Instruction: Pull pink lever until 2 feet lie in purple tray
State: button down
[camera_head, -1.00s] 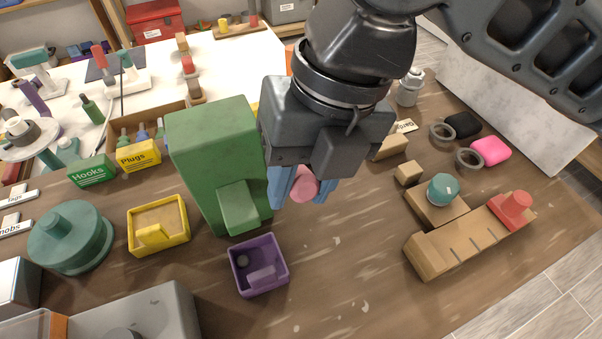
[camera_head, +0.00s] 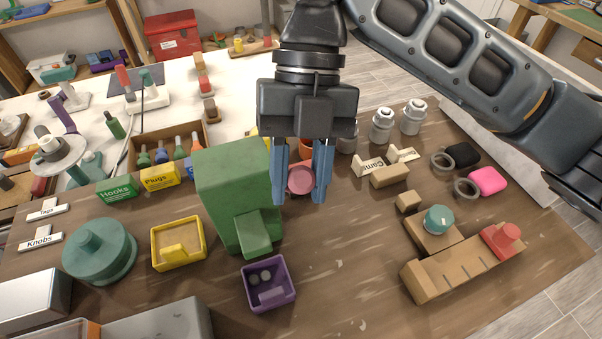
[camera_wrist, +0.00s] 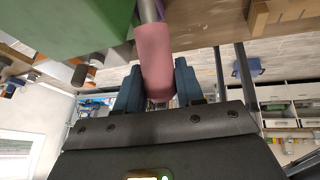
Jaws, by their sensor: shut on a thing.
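The pink lever (camera_head: 300,179) is at the right side of the green dispenser (camera_head: 222,180). My gripper (camera_head: 301,190) is shut on the lever, with one blue finger on each side of it. In the wrist view the pink lever (camera_wrist: 154,60) lies between the fingers (camera_wrist: 157,92), its grey shaft rising beside the green body. The purple tray (camera_head: 272,306) stands on the table below the dispenser's chute (camera_head: 254,233). Two small grey round feet (camera_head: 260,277) lie in it, behind a purple raised block.
A yellow tray (camera_head: 160,263) and a round teal-green thing (camera_head: 98,250) stand left of the dispenser. A wooden block fixture with a red piece (camera_head: 502,239) and a teal knob (camera_head: 438,219) is at right. The table right of the purple tray is clear.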

jog(key=shift+w+r, duration=0.1)
jog(key=shift+w, duration=0.05)
jog(key=c, duration=0.8)
grip_release()
jog(key=shift+b+v, duration=0.6)
jog(key=shift+v, duration=3.25)
